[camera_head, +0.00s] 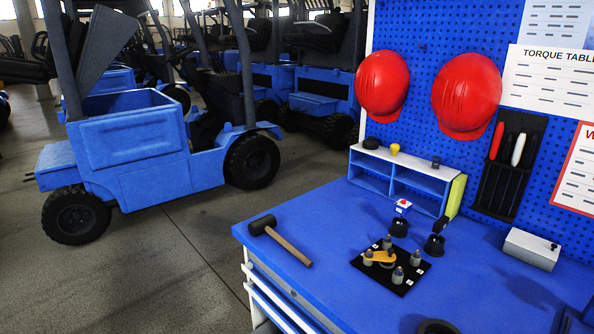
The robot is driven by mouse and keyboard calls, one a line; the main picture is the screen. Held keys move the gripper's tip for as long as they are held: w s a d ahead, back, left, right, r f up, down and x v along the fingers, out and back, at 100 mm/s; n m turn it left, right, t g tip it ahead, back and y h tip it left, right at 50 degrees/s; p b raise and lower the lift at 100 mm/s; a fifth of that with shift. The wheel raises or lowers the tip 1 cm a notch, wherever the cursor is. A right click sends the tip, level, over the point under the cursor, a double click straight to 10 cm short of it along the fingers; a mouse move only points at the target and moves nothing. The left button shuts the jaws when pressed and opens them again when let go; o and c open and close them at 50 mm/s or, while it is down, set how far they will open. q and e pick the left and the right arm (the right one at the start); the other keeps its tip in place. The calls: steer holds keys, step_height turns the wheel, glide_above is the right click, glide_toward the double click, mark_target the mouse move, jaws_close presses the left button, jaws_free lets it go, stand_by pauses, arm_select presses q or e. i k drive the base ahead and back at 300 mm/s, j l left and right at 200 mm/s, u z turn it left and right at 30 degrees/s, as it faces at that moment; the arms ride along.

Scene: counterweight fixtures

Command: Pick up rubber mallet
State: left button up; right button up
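The rubber mallet (287,244) lies on the blue workbench top (330,215), near its left corner. Its black head is at the far left end, close to the bench edge. Its wooden handle runs down and right from the head. Nothing touches it or covers it. Neither of my grippers shows in this view.
A black fixture plate (371,271) with grey weights and a yellow piece lies right of the mallet. Black cups (434,245) and a small shelf (411,182) stand behind it. Red helmets (467,95) hang on the pegboard. Blue forklifts (130,150) stand left; bare floor lies between.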

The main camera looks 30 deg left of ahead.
mark_target(265, 224)
steer(key=u, duration=1.65)
steer(key=i+j+z, duration=0.1)
steer(key=z, duration=0.3)
steer(key=i+j+z, duration=0.1)
steer(key=z, duration=0.3)
steer(key=j+z, duration=0.2)
steer(key=z, duration=0.2)
steer(key=i+j+z, duration=0.15)
steer(key=j+z, duration=0.2)
steer(key=j, duration=0.75)
steer(key=j+z, duration=0.35)
steer(key=j, duration=0.8)
